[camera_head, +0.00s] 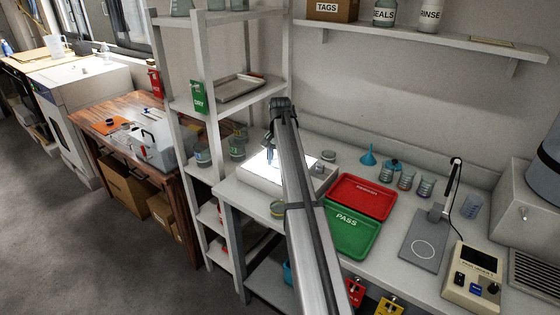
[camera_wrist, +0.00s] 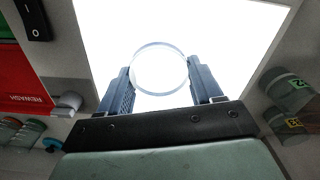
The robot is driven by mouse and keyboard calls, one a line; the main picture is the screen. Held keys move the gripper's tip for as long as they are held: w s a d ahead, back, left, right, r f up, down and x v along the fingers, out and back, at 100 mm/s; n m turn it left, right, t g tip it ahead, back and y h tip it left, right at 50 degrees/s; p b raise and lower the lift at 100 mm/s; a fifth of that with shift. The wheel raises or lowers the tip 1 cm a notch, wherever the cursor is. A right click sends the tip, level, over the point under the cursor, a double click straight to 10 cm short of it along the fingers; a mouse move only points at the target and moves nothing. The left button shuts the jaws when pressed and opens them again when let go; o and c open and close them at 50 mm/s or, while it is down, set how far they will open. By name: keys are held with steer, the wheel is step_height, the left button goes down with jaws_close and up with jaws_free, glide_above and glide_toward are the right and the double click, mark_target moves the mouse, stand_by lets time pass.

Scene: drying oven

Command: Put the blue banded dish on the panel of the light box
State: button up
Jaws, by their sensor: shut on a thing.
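A clear round dish with a thin blue-grey rim (camera_wrist: 159,69) sits between the two blue fingers of my gripper (camera_wrist: 160,85) in the wrist view. My gripper is shut on it. The bright white panel of the light box (camera_wrist: 225,35) lies behind the dish. I cannot tell whether the dish touches the panel or hangs above it. In the head view the light box (camera_head: 258,189) stands on the bench with its panel glowing, and my gripper (camera_head: 270,156) is over the panel. The held dish is lost in the glare and behind my arm there.
A yellow-banded dish (camera_head: 277,209) lies on the bench before the light box; another small dish (camera_head: 328,156) is behind it. Red (camera_head: 362,196) and green (camera_head: 350,232) trays lie at right.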

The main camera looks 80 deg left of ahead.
steer(key=shift+f, duration=0.1)
steer(key=o, duration=1)
steer(key=shift+o, duration=0.2)
step_height(320, 180, up, 12)
stand_by(0.3)
